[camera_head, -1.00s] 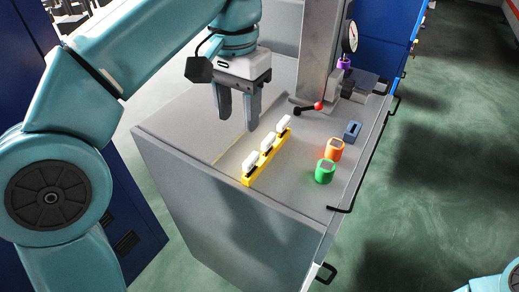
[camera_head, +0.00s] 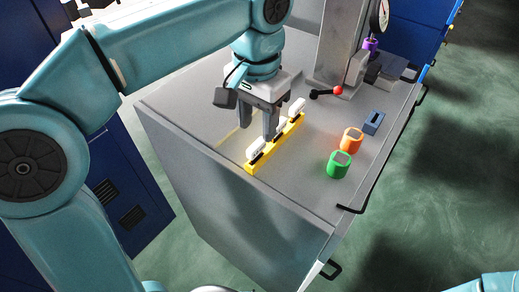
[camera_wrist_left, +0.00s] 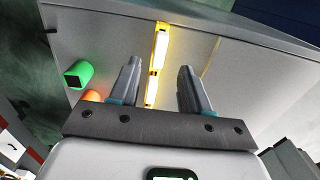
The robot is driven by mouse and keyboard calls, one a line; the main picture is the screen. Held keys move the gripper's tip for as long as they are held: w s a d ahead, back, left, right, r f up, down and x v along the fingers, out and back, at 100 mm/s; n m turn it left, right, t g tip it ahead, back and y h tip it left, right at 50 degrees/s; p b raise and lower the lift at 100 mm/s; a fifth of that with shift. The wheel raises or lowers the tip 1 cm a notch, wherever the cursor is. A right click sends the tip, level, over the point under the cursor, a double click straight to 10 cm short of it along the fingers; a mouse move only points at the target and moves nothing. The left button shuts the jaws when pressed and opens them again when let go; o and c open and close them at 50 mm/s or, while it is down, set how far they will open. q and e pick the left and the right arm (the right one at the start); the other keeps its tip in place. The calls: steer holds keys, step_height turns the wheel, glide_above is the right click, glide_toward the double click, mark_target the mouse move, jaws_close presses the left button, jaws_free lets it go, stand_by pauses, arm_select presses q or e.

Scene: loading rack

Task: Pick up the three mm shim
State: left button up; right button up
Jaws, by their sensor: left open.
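A yellow rack (camera_head: 252,168) lies on the grey bench top and holds three white-topped shims in a row: a near one (camera_head: 256,147), a middle one (camera_head: 279,127) and a far one (camera_head: 297,106). I cannot read their markings, so I cannot tell which is the three mm shim. My left gripper (camera_head: 258,124) is open and empty, pointing down by the middle of the rack. One finger partly covers the middle shim. In the left wrist view, the rack and a white shim (camera_wrist_left: 161,46) show between the spread fingers (camera_wrist_left: 158,66). My right gripper is out of view.
A green part (camera_head: 339,165), an orange part (camera_head: 351,140) and a blue block (camera_head: 373,122) stand right of the rack. A red-knobbed lever (camera_head: 338,90) and a gauge stand are behind. A black handle (camera_head: 372,185) runs along the bench's right edge.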

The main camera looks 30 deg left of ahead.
mark_target(256, 145)
arm_select(q)
steer(key=f, duration=0.1)
steer(key=s+f, duration=0.1)
steer(key=f, duration=0.1)
steer(key=shift+s+d+f, duration=0.1)
steer(key=shift+s+f, duration=0.05)
steer(key=shift+s, duration=0.15)
steer(key=w+f, duration=0.1)
steer(key=f, duration=0.2)
steer(key=shift+w, duration=0.35)
steer(key=shift+s+r, duration=0.3)
steer(key=shift+s, duration=0.35)
steer(key=shift+w, duration=0.1)
steer(key=c, duration=0.4)
steer(key=shift+w+f, duration=0.2)
steer(key=shift+w, duration=0.15)
jaws_close()
steer(key=shift+s+r, duration=0.1)
steer(key=shift+s, duration=0.05)
